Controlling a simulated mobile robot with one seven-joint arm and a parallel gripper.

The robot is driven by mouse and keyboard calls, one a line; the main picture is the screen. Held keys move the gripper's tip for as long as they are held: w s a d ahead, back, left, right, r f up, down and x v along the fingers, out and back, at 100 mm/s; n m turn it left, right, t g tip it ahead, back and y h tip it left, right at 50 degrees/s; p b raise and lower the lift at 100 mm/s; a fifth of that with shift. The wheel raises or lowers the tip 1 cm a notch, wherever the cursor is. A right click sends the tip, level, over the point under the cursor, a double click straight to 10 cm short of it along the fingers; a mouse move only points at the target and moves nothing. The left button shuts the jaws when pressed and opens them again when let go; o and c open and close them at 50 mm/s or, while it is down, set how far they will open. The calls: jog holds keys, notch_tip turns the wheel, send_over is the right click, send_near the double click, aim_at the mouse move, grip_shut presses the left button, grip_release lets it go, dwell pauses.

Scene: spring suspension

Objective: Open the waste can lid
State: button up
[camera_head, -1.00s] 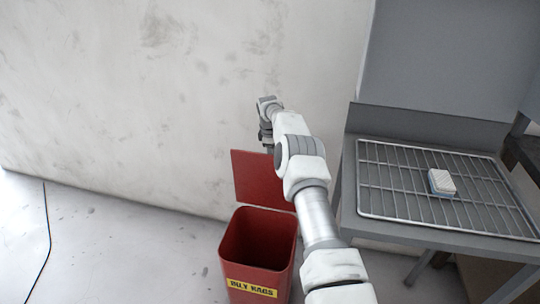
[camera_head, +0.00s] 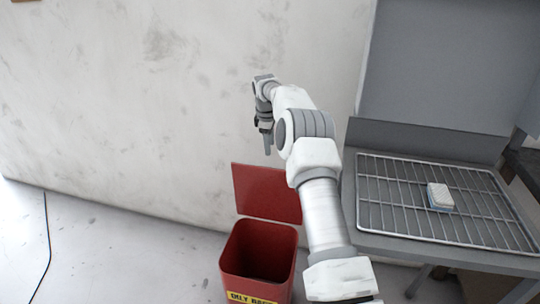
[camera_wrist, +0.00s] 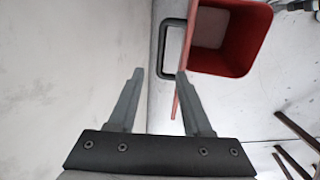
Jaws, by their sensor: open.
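The red waste can (camera_head: 258,258) stands on the floor at the lower middle of the head view, with a yellow label on its front. Its red lid (camera_head: 265,192) stands upright at the back, and the can's inside is visible. The can also shows at the top of the wrist view (camera_wrist: 228,45), with the lid seen edge-on as a thin red strip (camera_wrist: 176,104). My gripper (camera_head: 266,148) is above the lid's top edge, apart from it. In the wrist view its two fingers (camera_wrist: 159,74) are spread with nothing between them.
A grey bench (camera_head: 470,252) with a wire rack (camera_head: 400,205) stands to the right, with a blue and white sponge (camera_head: 439,197) on the rack. A pale wall (camera_head: 140,110) is behind the can. The floor at left is mostly clear. A dark loop (camera_wrist: 163,50) shows beside the can.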

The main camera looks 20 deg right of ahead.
jog(key=shift+s+a+r, duration=0.15)
jog(key=shift+s+r, duration=0.05)
jog(key=shift+r, duration=1)
jog(key=shift+s+a+r, duration=0.1)
jog(key=shift+s+r, duration=0.1)
jog(key=shift+r, duration=0.95)
jog(key=s+a+r+m+t+p, duration=0.1)
jog(key=s+a+r+m+p, duration=0.3)
jog(key=s+r, duration=0.7)
jog(key=s+a+r+m+t+p, duration=0.1)
jog(key=s+a+r, duration=0.5)
jog(key=s+r, duration=0.5)
jog(key=s+a+m+t+p, duration=0.1)
jog(key=s+a+m, duration=0.1)
jog(key=s, duration=1)
jog(key=s+a+m+y+p, duration=0.1)
jog(key=s+m, duration=0.3)
jog(key=s, duration=0.8)
jog(key=shift+a+t+p, duration=0.4)
jog(key=shift+a+p, duration=0.2)
jog(key=shift+p, duration=0.05)
